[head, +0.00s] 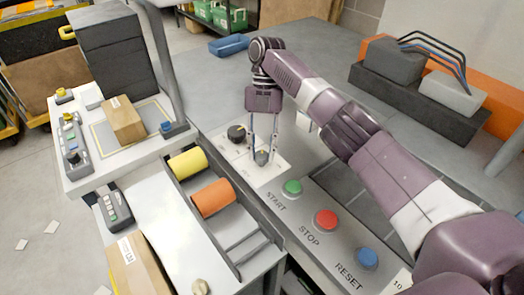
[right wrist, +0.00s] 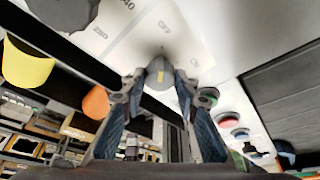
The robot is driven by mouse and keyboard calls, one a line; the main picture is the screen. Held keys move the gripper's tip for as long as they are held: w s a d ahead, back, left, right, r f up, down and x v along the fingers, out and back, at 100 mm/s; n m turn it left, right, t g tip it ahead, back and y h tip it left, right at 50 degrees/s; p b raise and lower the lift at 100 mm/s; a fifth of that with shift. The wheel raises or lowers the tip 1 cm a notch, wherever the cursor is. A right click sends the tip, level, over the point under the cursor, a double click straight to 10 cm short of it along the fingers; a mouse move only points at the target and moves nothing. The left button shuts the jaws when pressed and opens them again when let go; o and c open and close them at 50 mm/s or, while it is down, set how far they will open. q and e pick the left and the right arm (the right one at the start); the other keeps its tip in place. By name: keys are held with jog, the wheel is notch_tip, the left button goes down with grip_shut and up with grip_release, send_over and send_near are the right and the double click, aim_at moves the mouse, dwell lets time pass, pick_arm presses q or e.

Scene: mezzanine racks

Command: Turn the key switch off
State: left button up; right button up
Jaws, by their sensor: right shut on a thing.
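The key switch (head: 262,158) is a small grey knob on a light label plate on the grey control panel, just above the green START button. My right gripper (head: 263,147) points down over it, with its two fingers on either side of the knob and shut on it. The right wrist view shows the grey knob (right wrist: 159,68) between the fingertips (right wrist: 159,80), with a short yellow mark on its face. The lettering by the knob is too blurred to read fully. My left gripper does not show.
A black dial (head: 237,133) stands close behind the knob. The green START (head: 292,187), red STOP (head: 325,220) and blue RESET (head: 367,259) buttons run toward the front right. Yellow (head: 188,164) and orange (head: 212,198) rollers lie to the left.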

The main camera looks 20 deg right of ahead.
aim_at(262, 152)
jog(key=shift+r, duration=0.15)
jog(key=o, duration=1.1)
jog(key=shift+r, duration=4.95)
